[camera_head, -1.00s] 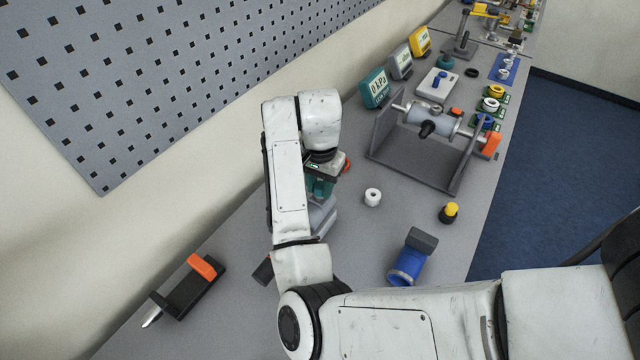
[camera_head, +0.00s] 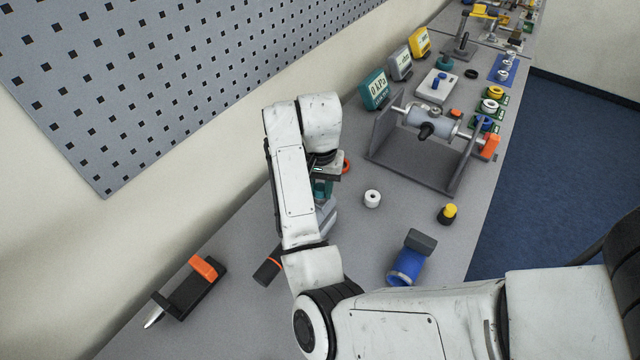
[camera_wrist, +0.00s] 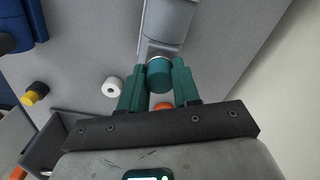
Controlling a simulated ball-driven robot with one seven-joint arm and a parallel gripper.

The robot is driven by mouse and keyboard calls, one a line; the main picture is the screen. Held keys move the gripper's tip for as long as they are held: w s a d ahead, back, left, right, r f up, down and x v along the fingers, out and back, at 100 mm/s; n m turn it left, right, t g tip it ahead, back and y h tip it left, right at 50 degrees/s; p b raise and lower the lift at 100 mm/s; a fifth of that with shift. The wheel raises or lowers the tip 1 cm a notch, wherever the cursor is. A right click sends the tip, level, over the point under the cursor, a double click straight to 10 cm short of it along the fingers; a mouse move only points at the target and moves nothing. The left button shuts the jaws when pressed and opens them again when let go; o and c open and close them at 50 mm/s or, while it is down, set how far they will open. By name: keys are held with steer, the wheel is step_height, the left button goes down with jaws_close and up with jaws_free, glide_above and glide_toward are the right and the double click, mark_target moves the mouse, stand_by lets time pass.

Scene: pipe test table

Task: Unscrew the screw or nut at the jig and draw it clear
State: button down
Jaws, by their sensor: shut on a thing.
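A grey jig (camera_wrist: 167,25) stands on the bench, with a teal round screw head or nut (camera_wrist: 159,75) at its end; a pale metal rim shows where the two meet. My gripper (camera_wrist: 158,78) has its teal fingers on both sides of this teal piece and is shut on it. The thread is hidden, and I cannot tell how far the piece is out. In the head view my gripper (camera_head: 321,188) is by the grey jig (camera_head: 326,216), largely covered by my arm.
A white ring (camera_head: 372,198), a yellow-and-black knob (camera_head: 448,213) and a blue pipe piece (camera_head: 407,265) lie to the right. A grey stand with a pipe (camera_head: 424,160) is behind. An orange-and-black tool holder (camera_head: 190,287) is at left. The pegboard wall (camera_head: 150,90) bounds the left.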

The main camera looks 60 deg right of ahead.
steer(key=shift+f+n, duration=0.1)
steer(key=shift+n, duration=0.9)
steer(key=shift+n, duration=0.4)
steer(key=n, duration=0.4)
steer(key=n, duration=0.4)
steer(key=shift+n, duration=0.7)
